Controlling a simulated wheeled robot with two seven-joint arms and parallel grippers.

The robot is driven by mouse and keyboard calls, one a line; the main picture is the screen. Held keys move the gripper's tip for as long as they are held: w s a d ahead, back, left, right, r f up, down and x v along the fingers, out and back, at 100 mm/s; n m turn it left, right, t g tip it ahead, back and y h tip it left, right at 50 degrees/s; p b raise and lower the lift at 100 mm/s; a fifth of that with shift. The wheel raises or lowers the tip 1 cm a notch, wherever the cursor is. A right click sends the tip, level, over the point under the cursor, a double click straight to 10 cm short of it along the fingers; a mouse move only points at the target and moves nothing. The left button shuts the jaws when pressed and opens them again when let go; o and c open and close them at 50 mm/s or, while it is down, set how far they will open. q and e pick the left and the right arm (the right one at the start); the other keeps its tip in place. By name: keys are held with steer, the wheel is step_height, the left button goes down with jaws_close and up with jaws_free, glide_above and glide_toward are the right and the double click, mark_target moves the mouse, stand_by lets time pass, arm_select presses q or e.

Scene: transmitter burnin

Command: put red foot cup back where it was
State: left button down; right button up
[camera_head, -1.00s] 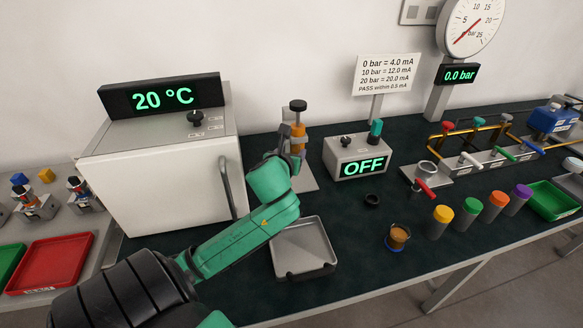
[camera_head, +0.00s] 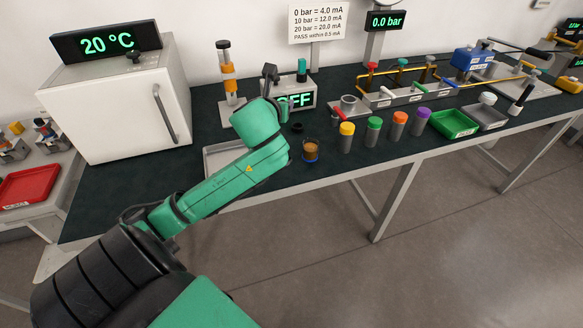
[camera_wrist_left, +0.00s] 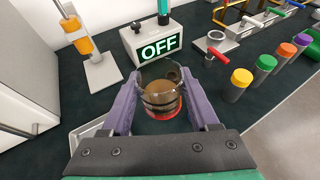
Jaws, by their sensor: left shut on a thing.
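In the left wrist view, my left gripper (camera_wrist_left: 160,106) is shut on the red foot cup (camera_wrist_left: 160,97), a clear cup with brown contents and a red base. The cup sits upright between the two purple fingers, with the dark bench top behind it. I cannot tell whether its base touches anything. In the head view, the green arm links hide the gripper and this cup. A similar cup with a blue foot (camera_head: 311,151) stands on the bench, right of my arm. My right gripper is not in view.
A shallow grey tray (camera_head: 212,158) lies partly behind my arm. The OFF box (camera_head: 299,97) and an orange-column stand (camera_head: 229,85) are behind. Capped cylinders (camera_head: 346,138) line the front edge, before a green bin (camera_head: 454,125). A white oven (camera_head: 115,100) is left.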

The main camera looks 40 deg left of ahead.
arm_select(q)
steer(key=f+b, duration=0.1)
steer(key=f, duration=0.7)
steer(key=f+b, duration=0.2)
steer(key=f, duration=0.7)
steer(key=shift+a+f, duration=0.2)
steer(key=shift+f, duration=0.1)
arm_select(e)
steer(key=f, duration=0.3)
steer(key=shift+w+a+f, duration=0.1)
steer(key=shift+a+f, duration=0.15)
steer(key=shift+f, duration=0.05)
arm_select(q)
steer(key=shift+f, duration=0.1)
steer(key=shift+c, duration=1.6)
jaws_free()
steer(key=shift+o, duration=0.9)
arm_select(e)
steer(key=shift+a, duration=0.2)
